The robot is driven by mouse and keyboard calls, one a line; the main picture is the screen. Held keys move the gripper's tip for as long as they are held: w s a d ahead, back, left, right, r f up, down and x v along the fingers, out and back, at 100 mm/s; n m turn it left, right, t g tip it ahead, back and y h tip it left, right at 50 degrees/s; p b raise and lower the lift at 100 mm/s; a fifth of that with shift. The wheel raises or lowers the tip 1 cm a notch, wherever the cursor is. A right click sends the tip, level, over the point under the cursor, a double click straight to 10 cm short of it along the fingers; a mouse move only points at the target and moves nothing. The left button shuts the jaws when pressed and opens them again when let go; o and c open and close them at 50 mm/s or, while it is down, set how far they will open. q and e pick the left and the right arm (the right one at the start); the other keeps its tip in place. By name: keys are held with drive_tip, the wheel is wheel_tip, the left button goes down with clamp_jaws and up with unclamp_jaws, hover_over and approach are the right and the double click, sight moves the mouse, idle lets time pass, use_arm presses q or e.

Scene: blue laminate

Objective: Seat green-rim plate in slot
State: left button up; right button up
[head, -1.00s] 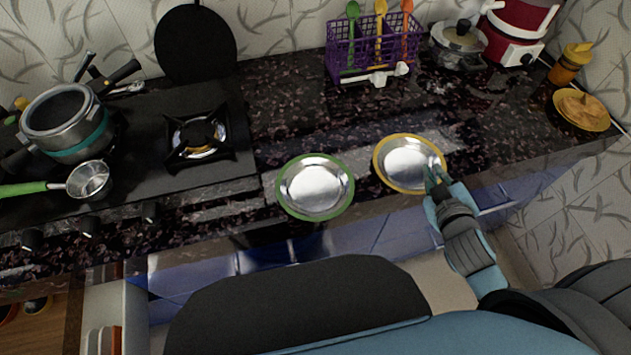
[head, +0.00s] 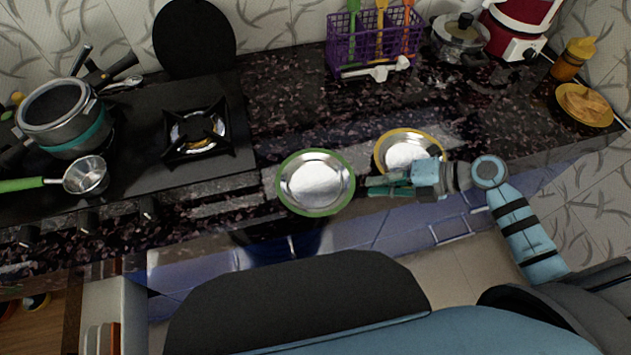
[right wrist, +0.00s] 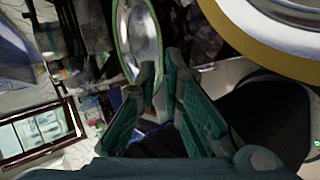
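The green-rim plate (head: 316,183) lies flat at the front edge of the dark counter, left of the yellow-rim plate (head: 396,153). My right gripper (head: 368,187) is open and empty. Its fingers point left at the green-rim plate's right rim, with a small gap. My right gripper and wrist hide the near part of the yellow-rim plate. In the right wrist view the green-rim plate (right wrist: 143,40) shows edge-on beyond the parted fingertips (right wrist: 160,66), and the yellow-rim plate (right wrist: 265,45) is at upper right. My left gripper is out of view. I cannot make out a plate slot.
A purple utensil basket (head: 372,50) stands at the back, with a white object (head: 377,70) before it. A stove with a burner (head: 198,132), a pot (head: 62,112) and a green-handled strainer (head: 86,176) are at left. The counter behind the green-rim plate is clear.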

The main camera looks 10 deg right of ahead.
sight(353, 185)
drive_tip(key=x, duration=0.5)
drive_tip(key=shift+w+a+f, duration=0.15)
clamp_jaws()
wheel_tip(353, 185, up, 20)
drive_tip(key=p, duration=0.3)
